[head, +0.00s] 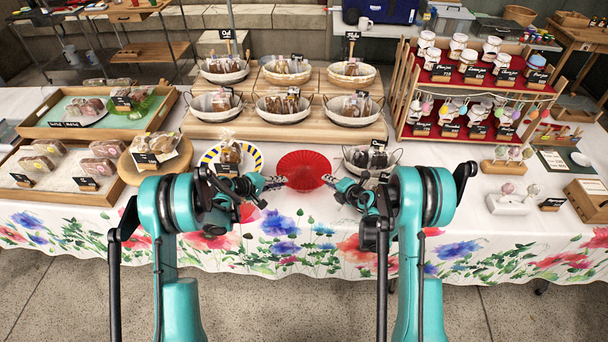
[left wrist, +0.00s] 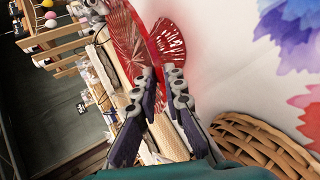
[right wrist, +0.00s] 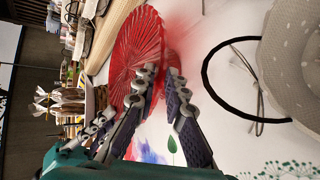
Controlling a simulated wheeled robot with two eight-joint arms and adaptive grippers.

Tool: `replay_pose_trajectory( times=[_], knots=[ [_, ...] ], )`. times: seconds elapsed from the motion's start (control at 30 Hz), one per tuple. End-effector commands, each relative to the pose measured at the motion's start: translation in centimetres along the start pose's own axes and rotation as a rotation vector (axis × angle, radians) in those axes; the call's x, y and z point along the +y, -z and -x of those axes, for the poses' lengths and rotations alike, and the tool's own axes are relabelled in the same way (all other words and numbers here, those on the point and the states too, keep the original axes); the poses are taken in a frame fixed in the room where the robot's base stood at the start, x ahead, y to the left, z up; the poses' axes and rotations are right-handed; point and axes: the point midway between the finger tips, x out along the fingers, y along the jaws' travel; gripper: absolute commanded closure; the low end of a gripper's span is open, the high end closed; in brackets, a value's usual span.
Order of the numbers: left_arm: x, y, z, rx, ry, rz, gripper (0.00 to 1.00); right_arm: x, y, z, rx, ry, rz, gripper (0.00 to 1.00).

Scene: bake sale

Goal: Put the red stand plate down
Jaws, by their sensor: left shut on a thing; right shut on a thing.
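The red stand plate (head: 303,168), round with a ribbed, glassy surface, is between my two grippers near the front edge of the table. My left gripper (head: 276,183) is shut on its left rim, and my right gripper (head: 330,181) is shut on its right rim. The left wrist view shows the plate (left wrist: 125,40) edge-up at the fingertips (left wrist: 158,76). The right wrist view shows it (right wrist: 138,48) at the other fingertips (right wrist: 160,74), with a red tint on the white cloth beside it. Whether its underside touches the cloth is unclear.
A blue-and-yellow striped plate (head: 250,153) with baked goods is close on the left. A wire-handled basket (head: 364,161) is close on the right. A wooden riser (head: 290,130) with several bowls stands behind. Flowered cloth (head: 300,235) hangs at the front.

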Motion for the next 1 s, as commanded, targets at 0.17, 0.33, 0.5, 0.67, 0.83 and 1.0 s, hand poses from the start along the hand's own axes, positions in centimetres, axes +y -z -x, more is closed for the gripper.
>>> replay_pose_trajectory(
  times=[0.17, 0.33, 0.5, 0.67, 0.83, 1.0],
  knots=[
    [0.0, -0.2, -0.1, -0.004, -0.001, -0.001, 0.70, 0.0, 0.2, -0.1, 0.004, 0.000, 0.002, 0.68],
    [0.0, -0.1, -0.1, -0.002, 0.000, -0.001, 0.70, 0.0, 0.1, -0.1, 0.002, 0.000, 0.001, 0.68],
    [0.0, 0.0, 0.7, -0.001, 0.000, 0.001, 0.70, 0.0, 0.1, -0.1, 0.001, 0.000, 0.001, 0.68],
    [0.0, 0.0, 3.6, 0.002, 0.000, 0.001, 0.70, 0.0, 0.1, 0.0, 0.001, 0.000, 0.000, 0.68],
    [0.0, 0.0, 7.4, 0.000, -0.001, 0.001, 0.70, -0.1, 0.1, 0.0, 0.001, 0.000, 0.000, 0.68],
    [0.0, 0.0, 10.3, -0.001, 0.000, 0.001, 0.70, -0.1, 0.0, 0.0, 0.001, 0.000, 0.000, 0.68]
  ],
)
